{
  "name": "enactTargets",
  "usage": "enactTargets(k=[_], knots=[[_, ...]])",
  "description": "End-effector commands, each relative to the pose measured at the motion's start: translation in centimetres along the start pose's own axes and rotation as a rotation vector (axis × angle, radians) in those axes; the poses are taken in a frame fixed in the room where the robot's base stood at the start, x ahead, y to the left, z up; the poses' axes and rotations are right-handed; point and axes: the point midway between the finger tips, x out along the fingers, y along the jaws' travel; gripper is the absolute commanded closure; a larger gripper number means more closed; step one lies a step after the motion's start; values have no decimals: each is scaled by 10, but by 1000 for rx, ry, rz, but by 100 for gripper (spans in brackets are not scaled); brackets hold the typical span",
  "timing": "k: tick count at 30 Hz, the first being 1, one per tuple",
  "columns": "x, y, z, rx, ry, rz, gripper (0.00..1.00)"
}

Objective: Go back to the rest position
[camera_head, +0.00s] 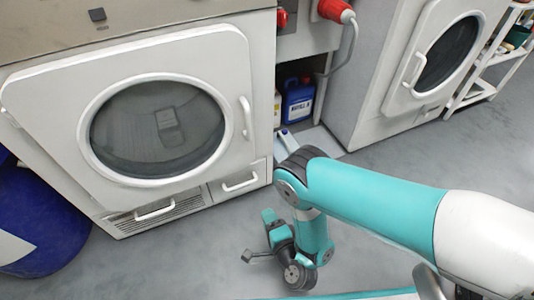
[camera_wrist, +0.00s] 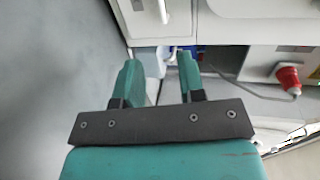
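My gripper (camera_wrist: 157,60) shows in the wrist view with its two teal fingers apart and nothing visible between them. The fingers point toward the machine fronts at the top of that view. In the head view my arm reaches in from the right and bends down over the grey floor (camera_head: 185,262), in front of the left machine (camera_head: 255,95). The fingers cannot be made out clearly there. No object is visibly held.
The left machine's round door (camera_head: 235,70) is closed. A second machine (camera_head: 357,90) stands at the right, with a white shelf rack (camera_head: 485,90) beyond. A blue container (camera_head: 298,103) stands between them. A blue barrel (camera_head: 50,225) is at far left. A red plug (camera_head: 335,10) hangs above.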

Motion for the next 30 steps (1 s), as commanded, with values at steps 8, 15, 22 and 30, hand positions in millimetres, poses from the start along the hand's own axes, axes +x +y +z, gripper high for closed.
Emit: enactTargets(k=[8,15,22,30], knots=[[14,-22,9,-12,-38,-1,63],[66,-153,55,-157,-311,11,63],[65,-290,71,-409,-590,37,63],[-4,-415,46,-757,-848,115,63]])
